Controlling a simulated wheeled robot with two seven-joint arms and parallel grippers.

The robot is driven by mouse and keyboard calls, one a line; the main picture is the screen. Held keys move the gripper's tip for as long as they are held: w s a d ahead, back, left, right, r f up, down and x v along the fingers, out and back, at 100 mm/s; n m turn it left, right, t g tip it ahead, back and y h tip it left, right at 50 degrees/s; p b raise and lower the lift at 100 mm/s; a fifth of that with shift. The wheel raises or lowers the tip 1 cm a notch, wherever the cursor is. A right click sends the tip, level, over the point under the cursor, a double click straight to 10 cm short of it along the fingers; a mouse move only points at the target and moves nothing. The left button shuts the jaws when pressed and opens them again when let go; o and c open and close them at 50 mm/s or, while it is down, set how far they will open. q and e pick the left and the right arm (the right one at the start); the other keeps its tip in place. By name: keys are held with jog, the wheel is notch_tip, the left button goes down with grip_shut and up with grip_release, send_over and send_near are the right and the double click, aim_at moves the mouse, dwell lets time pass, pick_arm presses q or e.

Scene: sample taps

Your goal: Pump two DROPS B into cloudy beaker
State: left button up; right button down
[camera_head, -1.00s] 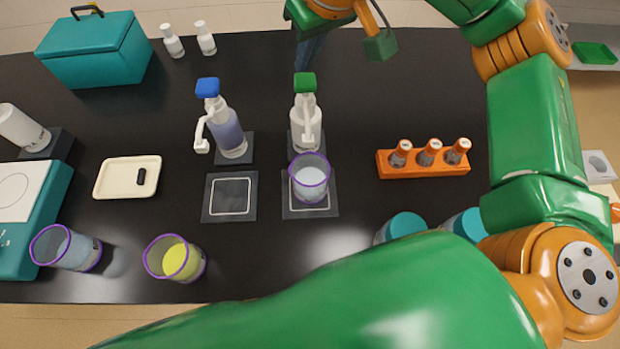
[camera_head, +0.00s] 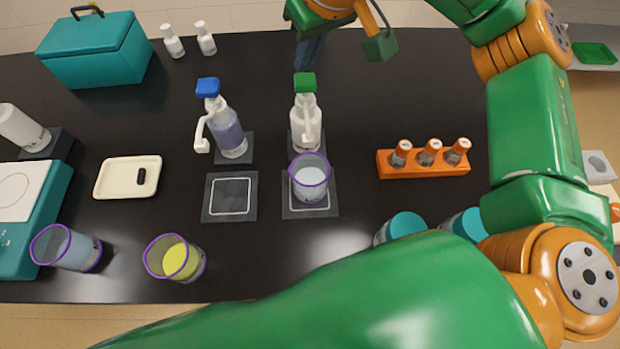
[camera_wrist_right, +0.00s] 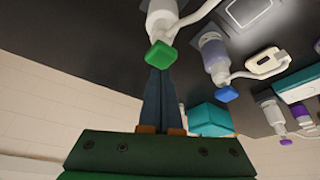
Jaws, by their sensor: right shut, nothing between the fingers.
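A pump bottle with a green head (camera_head: 305,112) and one with a blue head (camera_head: 226,125) stand upright on dark pads; I cannot read which is DROPS B. A purple-rimmed beaker with pale, whitish content (camera_head: 310,184) stands on the square mat under the green-headed pump's spout. My right gripper (camera_head: 308,62) is shut and empty, just behind the green-headed pump. In the right wrist view its fingertips (camera_wrist_right: 158,72) point at the green pump head (camera_wrist_right: 161,56); I cannot tell whether they touch. My left gripper is not in view.
The framed mat (camera_head: 230,212) before the blue-headed pump is empty. Beakers with greyish (camera_head: 75,252) and yellow (camera_head: 178,260) content stand at front left. An orange vial rack (camera_head: 424,172) is right; a cream tray (camera_head: 110,180) is left. My green arm covers the front edge.

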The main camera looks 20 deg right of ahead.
jog(key=shift+f, duration=0.1)
jog(key=shift+f+b, duration=1.2)
jog(key=shift+f, duration=0.15)
jog(key=shift+r, duration=0.1)
jog(key=shift+r+p, duration=1.3)
jog(key=shift+f, duration=0.2)
jog(key=shift+f+b, duration=1.1)
jog(key=shift+r+p, duration=1.2)
jog(key=shift+r, duration=0.15)
